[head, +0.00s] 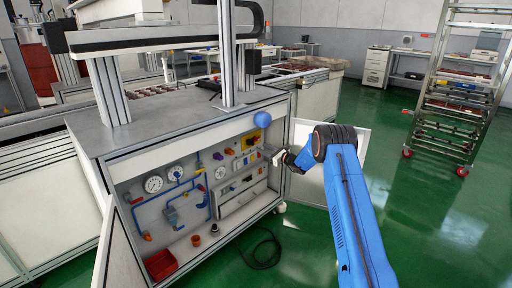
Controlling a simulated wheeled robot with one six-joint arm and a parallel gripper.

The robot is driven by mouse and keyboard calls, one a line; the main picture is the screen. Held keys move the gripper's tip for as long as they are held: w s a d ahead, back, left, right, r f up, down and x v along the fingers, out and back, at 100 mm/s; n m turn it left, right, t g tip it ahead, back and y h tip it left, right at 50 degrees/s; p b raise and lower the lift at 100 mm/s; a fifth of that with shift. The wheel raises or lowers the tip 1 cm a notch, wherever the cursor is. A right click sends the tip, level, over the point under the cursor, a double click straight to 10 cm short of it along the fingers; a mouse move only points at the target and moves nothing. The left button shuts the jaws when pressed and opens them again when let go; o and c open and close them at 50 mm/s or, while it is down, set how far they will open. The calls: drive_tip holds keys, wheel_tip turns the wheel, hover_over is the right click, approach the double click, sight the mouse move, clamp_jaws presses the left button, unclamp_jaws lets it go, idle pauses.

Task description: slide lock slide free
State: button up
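The open cabinet (155,168) under the bench holds a panel with gauges, blue pipes, coloured knobs and a drawer (242,203). A yellow plate (250,140) sits on the panel's upper right. The slide lock is too small to pick out for certain among the fittings. My gripper (272,154) is at the right side of the cabinet opening, in front of or beside the right end of the panel. It is small in view, and I cannot tell whether its fingers are open, touching anything or holding anything.
A cabinet door stands open at the right (308,185) behind my arm, another at the left (117,250). A red bin (160,264) lies on the cabinet floor. A black cable (262,254) is coiled on the green floor. A wheeled rack (455,110) stands right.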

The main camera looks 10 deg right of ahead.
sight(253, 144)
drive_tip(key=shift+x, duration=3.2)
drive_tip(key=shift+c, duration=0.5)
